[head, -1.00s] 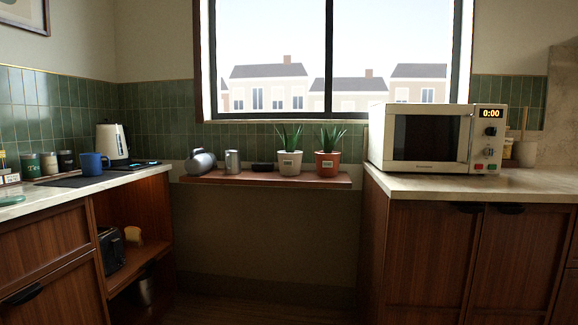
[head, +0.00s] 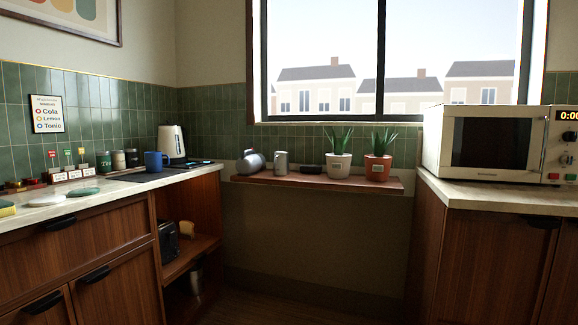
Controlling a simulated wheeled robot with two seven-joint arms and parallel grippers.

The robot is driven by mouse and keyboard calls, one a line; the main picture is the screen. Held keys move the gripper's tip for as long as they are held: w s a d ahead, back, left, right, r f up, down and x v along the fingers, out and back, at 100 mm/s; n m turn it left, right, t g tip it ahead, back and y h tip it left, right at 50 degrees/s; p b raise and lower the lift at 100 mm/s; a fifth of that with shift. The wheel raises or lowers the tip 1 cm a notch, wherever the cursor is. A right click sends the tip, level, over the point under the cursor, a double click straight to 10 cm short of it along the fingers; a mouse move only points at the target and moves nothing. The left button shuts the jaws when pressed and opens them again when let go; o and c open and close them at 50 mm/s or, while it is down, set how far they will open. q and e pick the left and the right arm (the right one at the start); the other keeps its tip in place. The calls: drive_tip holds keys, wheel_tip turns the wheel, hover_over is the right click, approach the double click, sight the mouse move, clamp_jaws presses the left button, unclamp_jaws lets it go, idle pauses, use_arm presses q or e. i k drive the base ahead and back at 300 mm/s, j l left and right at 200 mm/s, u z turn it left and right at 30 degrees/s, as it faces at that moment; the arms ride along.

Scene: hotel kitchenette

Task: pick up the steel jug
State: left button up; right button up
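A rounded grey metal vessel (head: 252,164) with a dark handle sits at the left end of the wooden shelf under the window. It looks tilted or lying on its side, and it may be the steel jug. A smaller upright grey metal can (head: 281,162) stands just right of it. Another metal container (head: 197,281) stands low in the open cabinet on the left, partly hidden in shadow. I cannot tell for certain which of these is the steel jug. Neither gripper shows.
The wooden shelf (head: 315,183) also bears a dark object (head: 311,169) and two potted plants, one white pot (head: 338,167) and one terracotta pot (head: 377,168). A counter with a kettle (head: 172,142) and blue mug (head: 154,161) is left; a microwave (head: 490,143) is right.

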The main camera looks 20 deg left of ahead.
sight(281, 161)
drive_tip(key=i+j+u, duration=0.35)
drive_tip(key=i, duration=0.45)
drive_tip(key=i+j+u, duration=0.15)
drive_tip(key=i+u, duration=0.25)
drive_tip(key=i, duration=0.45)
drive_tip(key=i+l+u, duration=0.15)
drive_tip(key=i+u, duration=0.2)
drive_tip(key=i, duration=0.5)
